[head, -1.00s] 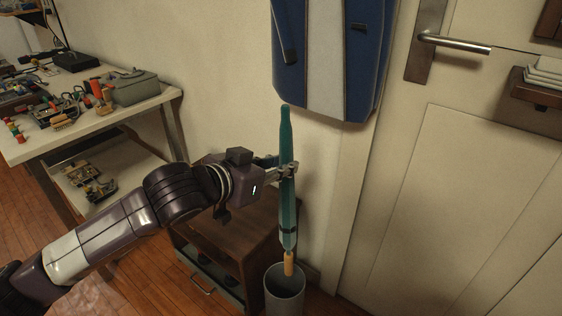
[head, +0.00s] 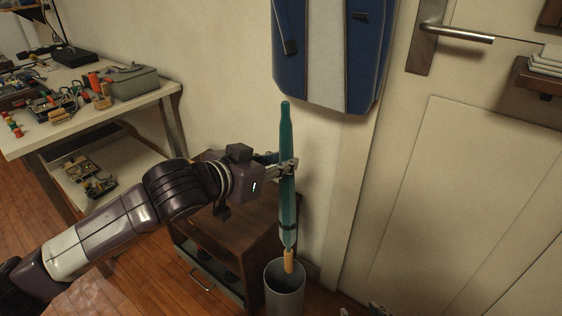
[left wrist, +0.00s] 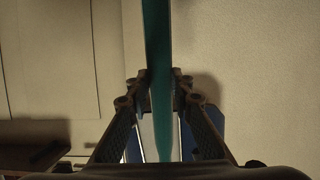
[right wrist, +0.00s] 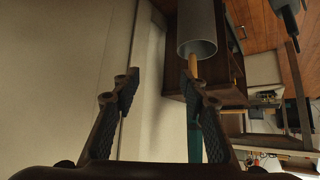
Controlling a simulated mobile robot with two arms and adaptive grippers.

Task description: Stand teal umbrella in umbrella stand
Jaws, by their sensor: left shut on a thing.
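The teal umbrella (head: 287,205) hangs upright with its tan handle (head: 289,260) down. My left gripper (head: 287,166) is shut around its middle; in the left wrist view the umbrella (left wrist: 160,50) runs between the fingers. The grey cylindrical umbrella stand (head: 284,295) is on the floor directly below. The handle end is at the stand's mouth; I cannot tell whether it is inside the rim. The right wrist view also shows the stand (right wrist: 197,25) and umbrella (right wrist: 194,142) beyond my right gripper (right wrist: 162,86), which is open and empty.
A dark wooden cabinet (head: 235,238) stands just left of the umbrella stand. A blue and white bag (head: 330,60) hangs on the wall above. A door with a lever handle (head: 455,36) is at right. A cluttered workbench (head: 140,105) is at left.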

